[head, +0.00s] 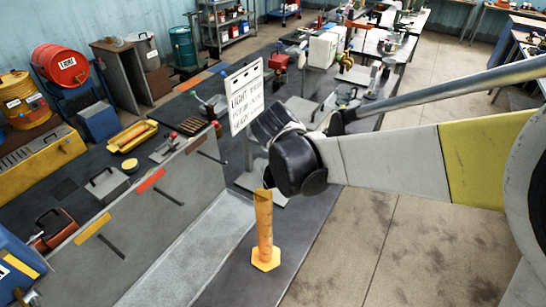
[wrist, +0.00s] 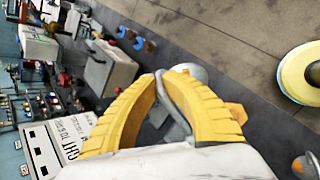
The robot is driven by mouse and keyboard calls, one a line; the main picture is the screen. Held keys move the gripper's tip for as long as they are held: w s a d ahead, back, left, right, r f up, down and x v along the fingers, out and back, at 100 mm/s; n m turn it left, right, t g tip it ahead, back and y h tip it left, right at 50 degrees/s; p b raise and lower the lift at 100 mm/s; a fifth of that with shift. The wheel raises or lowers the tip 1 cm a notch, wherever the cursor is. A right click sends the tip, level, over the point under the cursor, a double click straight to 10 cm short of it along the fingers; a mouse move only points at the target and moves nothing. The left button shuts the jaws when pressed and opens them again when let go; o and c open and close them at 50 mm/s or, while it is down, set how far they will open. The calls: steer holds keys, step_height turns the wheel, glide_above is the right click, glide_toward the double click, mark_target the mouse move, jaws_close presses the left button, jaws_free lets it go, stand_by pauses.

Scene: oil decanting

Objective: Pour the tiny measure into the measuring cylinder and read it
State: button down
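The measuring cylinder (head: 264,225), orange-yellow with a hexagonal foot, stands upright on the dark bench near its right edge. My gripper shows in the wrist view (wrist: 172,74), its two yellow ribbed fingers curving together at the tips. A grey metal piece runs between them, with a rounded silver part (wrist: 197,73) just past the tips; it looks like the tiny measure, gripped. Its contents are hidden. In the head view my black wrist is above and behind the cylinder, and hides the fingers. An orange part (wrist: 237,112) beside the right finger may be the cylinder.
A white lettered sign (head: 245,97) stands close left of my wrist; it also shows in the wrist view (wrist: 42,150). A grey upright panel (head: 150,225) runs along the bench to the left. A yellow tray (head: 133,136) and drums lie further left. Bare floor is at right.

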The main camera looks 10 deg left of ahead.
steer(key=shift+a+r+t, duration=0.15)
steer(key=shift+r+t, duration=0.15)
steer(key=shift+r, duration=0.15)
steer(key=shift+s+a+r+t+h, duration=0.2)
steer(key=shift+r+t+h, duration=0.2)
steer(key=shift+r+h, duration=0.15)
steer(key=shift+r, duration=0.15)
stand_by(0.4)
steer(key=shift+s+a+r+n+t+h, duration=0.25)
steer(key=shift+r+t+h, duration=0.1)
steer(key=shift+r, duration=0.15)
steer(key=shift+s+a+r+n+t+h, duration=0.2)
steer(key=shift+r+t+h, duration=0.1)
steer(key=shift+r, duration=0.2)
stand_by(5.4)
